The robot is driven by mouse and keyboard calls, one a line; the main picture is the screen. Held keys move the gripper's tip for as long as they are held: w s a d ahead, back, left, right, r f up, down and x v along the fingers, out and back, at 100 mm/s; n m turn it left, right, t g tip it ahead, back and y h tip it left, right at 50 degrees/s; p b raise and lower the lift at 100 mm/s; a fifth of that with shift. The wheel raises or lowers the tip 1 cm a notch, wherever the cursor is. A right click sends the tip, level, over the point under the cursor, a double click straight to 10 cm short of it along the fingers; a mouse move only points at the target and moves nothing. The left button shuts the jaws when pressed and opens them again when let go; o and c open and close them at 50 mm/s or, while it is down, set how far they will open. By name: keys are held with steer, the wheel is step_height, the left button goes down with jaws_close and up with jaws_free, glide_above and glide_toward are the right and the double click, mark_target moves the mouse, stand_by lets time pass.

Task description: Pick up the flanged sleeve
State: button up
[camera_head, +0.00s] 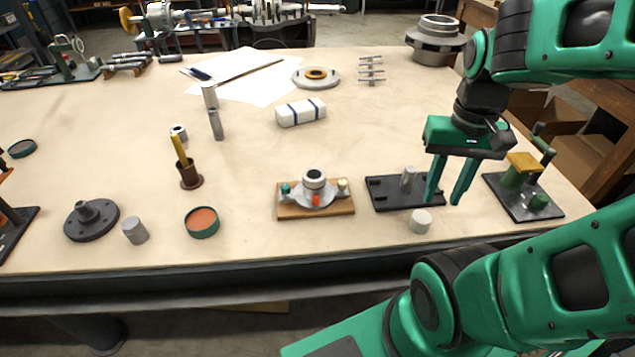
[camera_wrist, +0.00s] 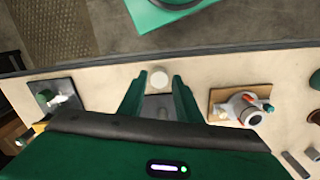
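I cannot tell for certain which part is the flanged sleeve. A grey casing (camera_head: 325,196) with a dark-bored upright collar (camera_head: 314,179) sits on a wooden board (camera_head: 290,211); the casing also shows in the wrist view (camera_wrist: 237,104). A dark round flange with a raised hub (camera_head: 91,217) lies at front left. A grey cylinder (camera_head: 408,178) stands on a black plate (camera_head: 385,194). My gripper (camera_head: 446,200) is open and empty, pointing down over that plate's right end. In the wrist view its fingers (camera_wrist: 158,101) frame the plate, with a pale cylinder (camera_wrist: 159,79) just beyond.
A fixture with green posts and a yellow block (camera_head: 522,162) stands right of my gripper. The pale cylinder (camera_head: 420,221) stands near the front edge. A brown holder (camera_head: 189,176), a round tin (camera_head: 202,222) and a white block (camera_head: 300,112) are farther left. The table centre is mostly clear.

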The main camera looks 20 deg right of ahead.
steer(key=shift+a, duration=0.15)
steer(key=shift+o, duration=0.9)
steer(key=o, duration=0.6)
steer(key=shift+s+r, duration=0.25)
steer(key=shift+c, duration=0.2)
steer(key=shift+o, duration=0.6)
steer(key=w+a+r+m, duration=0.1)
steer(key=w, duration=0.6)
steer(key=shift+a+r, duration=0.25)
steer(key=shift+a, duration=0.05)
steer(key=m, duration=0.3)
glide_toward(314, 185)
steer(key=shift+g+y, duration=0.3)
steer(key=shift+y, duration=0.1)
steer(key=w, duration=0.1)
steer(key=w+d, duration=0.2)
steer(key=w, duration=0.1)
steer(key=shift+f, duration=0.25)
steer(key=shift+w+a+f, duration=0.1)
steer(key=shift+a+f, duration=0.1)
steer(key=shift+f, duration=0.05)
steer(key=shift+s+a+f, duration=0.1)
steer(key=shift+s+f, duration=0.15)
steer(key=shift+f, duration=1.45)
steer(key=shift+s+a+f, duration=0.1)
steer(key=shift+s+f, duration=0.15)
steer(key=shift+f, duration=1.45)
steer(key=shift+s+a+f, duration=0.15)
steer(key=shift+s+f, duration=0.15)
steer(key=shift+f, duration=1.4)
